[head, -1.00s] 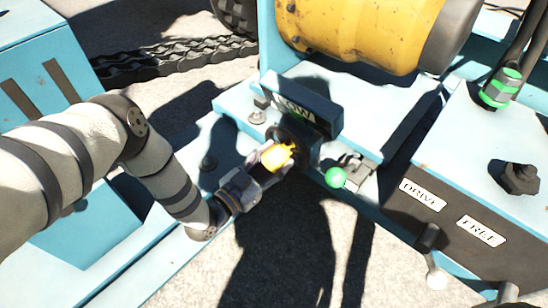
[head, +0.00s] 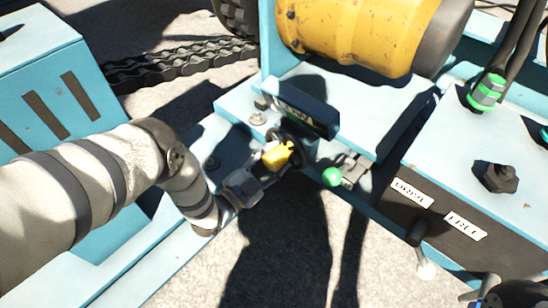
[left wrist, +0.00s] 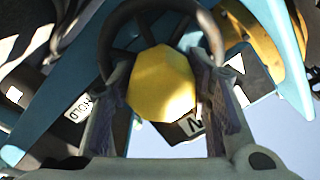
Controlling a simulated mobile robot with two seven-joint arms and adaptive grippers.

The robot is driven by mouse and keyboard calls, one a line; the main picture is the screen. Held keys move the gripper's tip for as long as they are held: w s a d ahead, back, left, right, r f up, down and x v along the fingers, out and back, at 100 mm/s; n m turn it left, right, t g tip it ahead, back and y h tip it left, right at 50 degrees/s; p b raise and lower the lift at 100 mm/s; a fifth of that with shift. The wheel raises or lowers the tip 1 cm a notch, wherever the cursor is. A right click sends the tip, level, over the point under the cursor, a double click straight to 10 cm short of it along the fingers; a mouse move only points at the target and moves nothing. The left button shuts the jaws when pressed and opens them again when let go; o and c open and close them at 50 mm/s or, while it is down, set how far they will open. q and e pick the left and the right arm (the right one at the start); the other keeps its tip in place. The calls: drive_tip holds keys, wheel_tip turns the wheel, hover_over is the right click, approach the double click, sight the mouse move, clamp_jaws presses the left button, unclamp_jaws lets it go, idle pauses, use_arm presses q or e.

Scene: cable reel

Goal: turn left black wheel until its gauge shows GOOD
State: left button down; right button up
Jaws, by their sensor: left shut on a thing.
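The left black wheel (head: 302,158) sits on the front of the blue frame, below a small gauge (head: 300,117). The gauge's lettering is too slanted and blurred for me to read now. A yellow knob (head: 276,156) is at the wheel. My left gripper (head: 270,160) is shut on this knob, with its arm coming in from the left. In the left wrist view, the knob (left wrist: 162,84) fills the gap between the two fingers, and the wheel's dark rim (left wrist: 112,28) arcs behind it.
A green ball-topped lever (head: 332,177) stands just right of the wheel. A yellow drum (head: 355,35) is above. A dark panel (head: 440,223) with white labels and another lever (head: 424,262) is at right. Open ground lies below the wheel.

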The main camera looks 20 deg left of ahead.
idle(0.5)
use_arm(q)
drive_tip(key=c, duration=0.9)
unclamp_jaws()
drive_tip(key=shift+o, duration=0.2)
drive_tip(key=shift+s, duration=0.1)
drive_tip(key=v, duration=1.2)
drive_tip(key=shift+c, duration=0.4)
